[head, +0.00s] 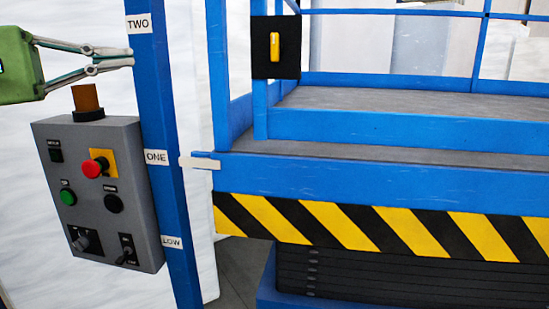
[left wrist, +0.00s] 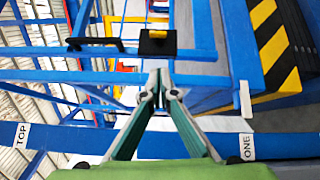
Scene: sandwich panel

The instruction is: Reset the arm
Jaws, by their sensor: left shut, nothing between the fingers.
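My left gripper (head: 128,57) comes in from the left in the head view, with a green body and grey fingers drawn together at the tips. It is shut and empty, in front of or beside the blue post (head: 160,110), near the TWO label. In the left wrist view its fingers (left wrist: 162,80) meet in the middle of the picture. The grey control box (head: 100,190) is below it, with a red button (head: 96,167), a green button (head: 68,197) and dark switches. My right gripper is not in view.
A blue lift platform (head: 370,180) with railings and a yellow-black striped edge (head: 330,225) stands at the right. A white pointer (head: 200,162) on it lines up with the ONE label (head: 156,157). A black plate with a yellow handle (head: 275,47) is on the railing.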

